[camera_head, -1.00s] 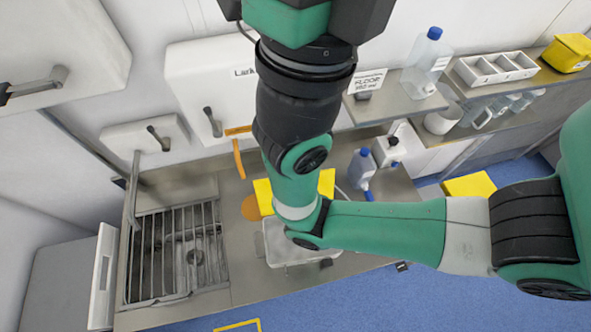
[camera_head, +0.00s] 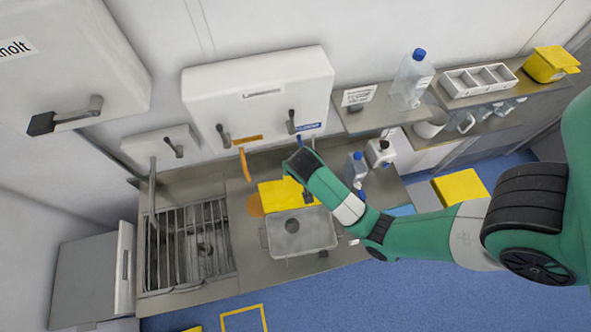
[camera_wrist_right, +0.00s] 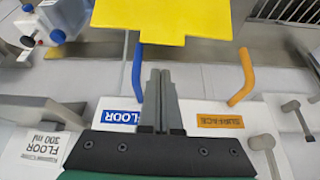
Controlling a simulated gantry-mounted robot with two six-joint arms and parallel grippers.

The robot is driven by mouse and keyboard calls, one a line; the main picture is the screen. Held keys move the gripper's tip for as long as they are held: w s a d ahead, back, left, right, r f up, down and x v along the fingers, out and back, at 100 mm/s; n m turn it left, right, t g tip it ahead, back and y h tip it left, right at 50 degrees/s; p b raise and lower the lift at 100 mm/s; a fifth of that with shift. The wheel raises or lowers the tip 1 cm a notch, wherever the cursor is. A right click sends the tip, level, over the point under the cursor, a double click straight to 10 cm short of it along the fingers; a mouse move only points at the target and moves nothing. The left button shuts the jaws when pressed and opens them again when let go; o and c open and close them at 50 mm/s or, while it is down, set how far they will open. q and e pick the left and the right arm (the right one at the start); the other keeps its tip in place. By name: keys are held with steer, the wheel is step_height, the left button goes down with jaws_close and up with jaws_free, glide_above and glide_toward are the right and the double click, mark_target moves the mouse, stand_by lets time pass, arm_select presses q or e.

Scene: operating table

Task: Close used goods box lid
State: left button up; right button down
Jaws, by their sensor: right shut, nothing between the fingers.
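A grey, open-topped box (camera_head: 299,240) stands on the metal counter, below the taps in the head view. A flat yellow panel (camera_head: 275,194), which looks like its lid, is at the box's back edge, raised open. The panel also fills the top of the right wrist view (camera_wrist_right: 160,20). My right gripper (camera_wrist_right: 160,72) is shut and empty, its fingertips just short of the panel's edge nearest the wall in that view. In the head view my right wrist hangs over the panel's back right part, and contact cannot be told. My left gripper is not in view.
A sink with a grate (camera_head: 190,245) is left of the box. An orange tap (camera_head: 244,164) and a blue tap (camera_wrist_right: 138,75) project from the wall dispenser (camera_head: 258,90). Bottles (camera_head: 356,168) stand right of the panel. A yellow-topped bin (camera_head: 460,187) is at the right.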

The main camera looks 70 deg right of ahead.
steer(key=b, duration=0.2)
glide_above(295, 183)
steer(key=w+d, duration=0.2)
steer(key=d, duration=0.1)
step_height(295, 183, down, 9)
steer(key=s+a+p, duration=0.1)
steer(key=s+a+r+p, duration=0.1)
steer(key=a, duration=0.1)
steer(key=shift+r, duration=0.15)
steer(key=shift+s+a, duration=0.15)
steer(key=shift+a, duration=0.2)
